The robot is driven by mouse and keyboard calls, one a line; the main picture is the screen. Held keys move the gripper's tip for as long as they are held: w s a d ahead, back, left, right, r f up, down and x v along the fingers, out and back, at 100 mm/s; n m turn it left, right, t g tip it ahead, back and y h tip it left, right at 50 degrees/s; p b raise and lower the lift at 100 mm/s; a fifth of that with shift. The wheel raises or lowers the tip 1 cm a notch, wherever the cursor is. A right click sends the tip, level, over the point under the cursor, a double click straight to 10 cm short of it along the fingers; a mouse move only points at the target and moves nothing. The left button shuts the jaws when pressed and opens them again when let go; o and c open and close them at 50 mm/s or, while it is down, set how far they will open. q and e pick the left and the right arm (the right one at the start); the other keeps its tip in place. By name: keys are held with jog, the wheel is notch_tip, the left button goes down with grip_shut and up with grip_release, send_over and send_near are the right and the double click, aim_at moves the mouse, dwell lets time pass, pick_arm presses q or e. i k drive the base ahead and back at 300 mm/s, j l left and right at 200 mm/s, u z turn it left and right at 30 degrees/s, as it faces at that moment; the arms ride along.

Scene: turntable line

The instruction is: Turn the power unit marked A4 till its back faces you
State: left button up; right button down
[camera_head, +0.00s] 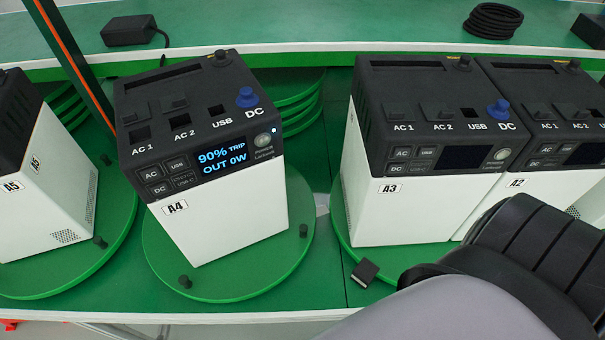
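The power unit marked A4 (225,221) stands upright on a round green turntable (222,287) left of centre. Its labelled front faces me, turned slightly to the right. Its lit screen (222,159) reads 90% TRIP, OUT 0W. A blue plug or cap (247,98) sits at the DC spot on its dark top. Its back is hidden. No gripper touches it. My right arm fills the lower right. A small dark block, seemingly a fingertip of my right gripper (365,272), shows in front of unit A3; the rest is hidden. My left gripper is out of view.
Unit A5 (50,205) stands on a turntable at left. Units A3 (395,214) and A2 (515,184) stand close together at right. Short dark pegs (185,282) stand on the turntable rims. A black adapter (130,31) and coiled cable (493,20) lie on the rear shelf.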

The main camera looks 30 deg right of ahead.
aim_at(250, 271)
jog(key=k, duration=0.75)
jog(key=k+j+u, duration=0.1)
jog(key=k, duration=0.7)
